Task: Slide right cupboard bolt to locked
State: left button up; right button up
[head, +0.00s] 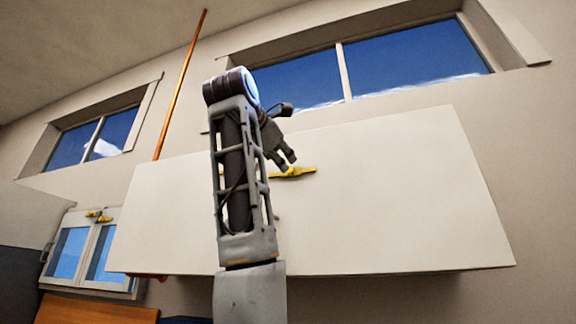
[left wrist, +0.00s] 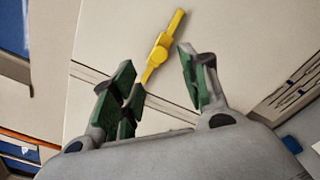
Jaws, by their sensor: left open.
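The yellow bolt (head: 293,172) is on the front of a wide white cupboard (head: 390,200), partly behind my left gripper in the head view. In the left wrist view the bolt (left wrist: 160,52) is a thin yellow bar with a thicker middle, lying slantwise on the pale cupboard face. My left gripper (head: 285,160) is close to the bolt. In the left wrist view its green-padded fingers (left wrist: 157,72) are spread open, and the bolt's lower end shows between them. I cannot tell whether they touch it. Nothing is held. My right gripper is not in view.
A dark seam (left wrist: 90,76) crosses the cupboard face near the bolt's lower end. A glazed unit with yellow fittings (head: 98,216) is at the left. An orange pole (head: 180,85) rises behind the cupboard's left side. Windows (head: 415,60) are above. The cupboard's right face is clear.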

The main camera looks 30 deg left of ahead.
aim_at(290, 171)
pick_arm(q)
jog(key=p+x, duration=0.2)
jog(key=x, duration=0.6)
jog(key=shift+c, duration=0.2)
grip_shut()
